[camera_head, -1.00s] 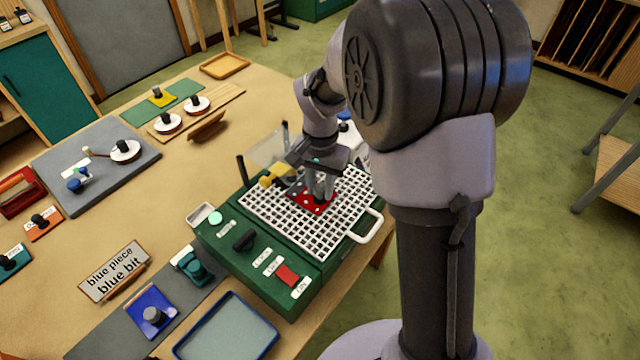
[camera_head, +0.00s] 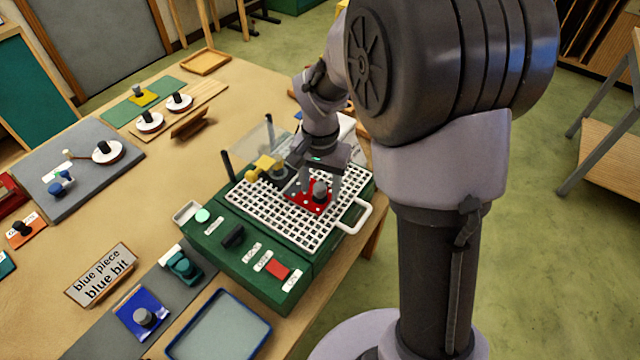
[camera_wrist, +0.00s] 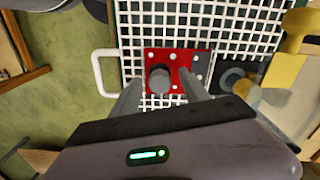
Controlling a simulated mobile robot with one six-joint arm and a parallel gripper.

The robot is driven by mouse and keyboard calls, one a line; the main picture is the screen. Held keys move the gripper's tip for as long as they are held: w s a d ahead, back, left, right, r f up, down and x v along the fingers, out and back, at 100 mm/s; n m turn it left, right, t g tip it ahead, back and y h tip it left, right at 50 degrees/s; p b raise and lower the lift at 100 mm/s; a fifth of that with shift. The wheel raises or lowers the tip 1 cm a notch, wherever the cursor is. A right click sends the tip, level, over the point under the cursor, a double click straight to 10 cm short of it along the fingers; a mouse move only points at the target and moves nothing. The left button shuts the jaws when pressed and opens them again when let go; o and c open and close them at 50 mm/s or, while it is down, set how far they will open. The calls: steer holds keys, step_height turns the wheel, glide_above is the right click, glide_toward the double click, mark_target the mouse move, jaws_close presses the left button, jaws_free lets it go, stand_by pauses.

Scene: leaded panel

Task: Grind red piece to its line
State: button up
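The red piece (camera_head: 301,202) lies flat on the white grid of the green grinder (camera_head: 225,258). It has white dots and an upright grey knob (camera_head: 320,190); it also shows in the wrist view (camera_wrist: 179,60). My gripper (camera_head: 320,187) is low over the piece, its fingers spread on either side of the knob with gaps visible in the wrist view (camera_wrist: 158,90). The dark round grinding head (camera_wrist: 232,78) is beside the piece, by a yellow part (camera_wrist: 285,72). A dark strip lies along the piece's edge facing the head. I cannot make out the line clearly.
The grinder has a black dial (camera_head: 233,236), a red switch (camera_head: 277,269), a clear shield (camera_head: 251,147) and a white side handle (camera_head: 354,218). A blue-rimmed tray (camera_head: 262,325), a blue piece (camera_head: 140,314) and a sign (camera_head: 100,275) stand nearby.

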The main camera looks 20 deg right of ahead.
mark_target(320, 185)
step_height(320, 185, up, 18)
steer(key=f+p, duration=0.1)
steer(key=p, duration=0.5)
steer(key=s+a+f+n+t+y+b, duration=0.1)
steer(key=s+a+f+t+b, duration=0.2)
steer(key=s+b, duration=0.3)
steer(key=s+a+f+n+t+y+b, duration=0.1)
steer(key=s+f+b, duration=0.4)
steer(key=s, duration=0.7)
steer(key=a+n+t+b, duration=0.1)
steer(key=a+b, duration=0.1)
steer(key=shift+s+a+t, duration=0.2)
steer(key=shift+a+t, duration=0.1)
steer(key=shift+t, duration=0.1)
